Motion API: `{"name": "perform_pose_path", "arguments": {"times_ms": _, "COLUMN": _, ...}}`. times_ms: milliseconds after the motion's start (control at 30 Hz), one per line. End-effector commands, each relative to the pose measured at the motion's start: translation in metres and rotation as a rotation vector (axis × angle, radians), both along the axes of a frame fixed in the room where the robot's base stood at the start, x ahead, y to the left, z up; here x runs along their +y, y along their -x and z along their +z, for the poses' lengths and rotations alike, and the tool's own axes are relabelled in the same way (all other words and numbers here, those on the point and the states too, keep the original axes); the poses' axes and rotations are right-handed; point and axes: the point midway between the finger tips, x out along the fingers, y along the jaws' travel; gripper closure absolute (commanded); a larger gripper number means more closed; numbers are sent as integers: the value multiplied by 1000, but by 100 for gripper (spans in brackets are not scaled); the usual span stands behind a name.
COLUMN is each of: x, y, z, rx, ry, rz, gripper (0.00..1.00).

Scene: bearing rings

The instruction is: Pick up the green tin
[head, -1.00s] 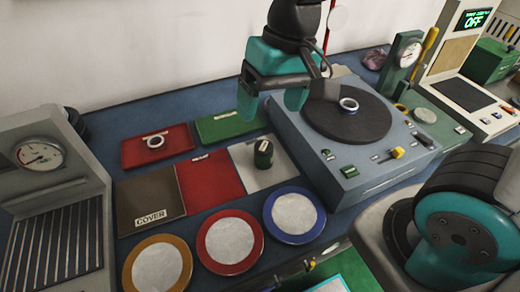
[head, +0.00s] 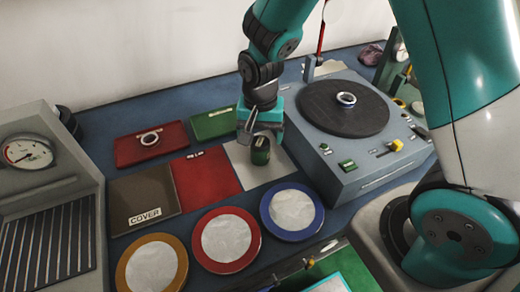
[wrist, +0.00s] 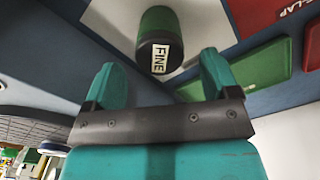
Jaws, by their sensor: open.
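The green tin (head: 260,152) stands upright on a pale square pad (head: 262,174) between the red pad and the turntable machine. In the wrist view the tin (wrist: 159,24) has a dark lid with a white label reading "FINE". My gripper (head: 262,122) is just above and behind the tin in the head view, pointing down. In the wrist view my gripper (wrist: 158,80) has its two teal fingers spread apart with nothing between them. The tin lies beyond the fingertips, roughly centred between them.
The turntable machine (head: 360,168) with a ring on its dark disc stands close on the right. A red tray (head: 125,152) holding a ring and a green tray (head: 208,123) lie at the back. A COVER pad (head: 145,195) and several round dishes (head: 292,212) lie left and in front.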

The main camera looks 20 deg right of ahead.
Motion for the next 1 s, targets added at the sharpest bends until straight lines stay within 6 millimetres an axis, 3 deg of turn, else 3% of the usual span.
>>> {"name": "perform_pose_path", "arguments": {"times_ms": 167, "x": 1, "y": 2, "z": -13, "rx": 4, "ry": 0, "rz": 1, "gripper": 19}}
{"name": "perform_pose_path", "arguments": {"times_ms": 433, "x": 3, "y": 4, "z": -51, "rx": 2, "ry": 0, "rz": 1, "gripper": 19}}
{"name": "perform_pose_path", "arguments": {"times_ms": 700, "x": 3, "y": 3, "z": -56, "rx": -1, "ry": 0, "rz": 1, "gripper": 19}}
{"name": "perform_pose_path", "arguments": {"times_ms": 733, "x": 3, "y": 3, "z": -56, "rx": -1, "ry": 0, "rz": 1, "gripper": 21}}
{"name": "perform_pose_path", "arguments": {"times_ms": 967, "x": 3, "y": 4, "z": -55, "rx": 0, "ry": -1, "rz": 1, "gripper": 74}}
{"name": "perform_pose_path", "arguments": {"times_ms": 1000, "x": 3, "y": 4, "z": -55, "rx": 0, "ry": -1, "rz": 1, "gripper": 76}}
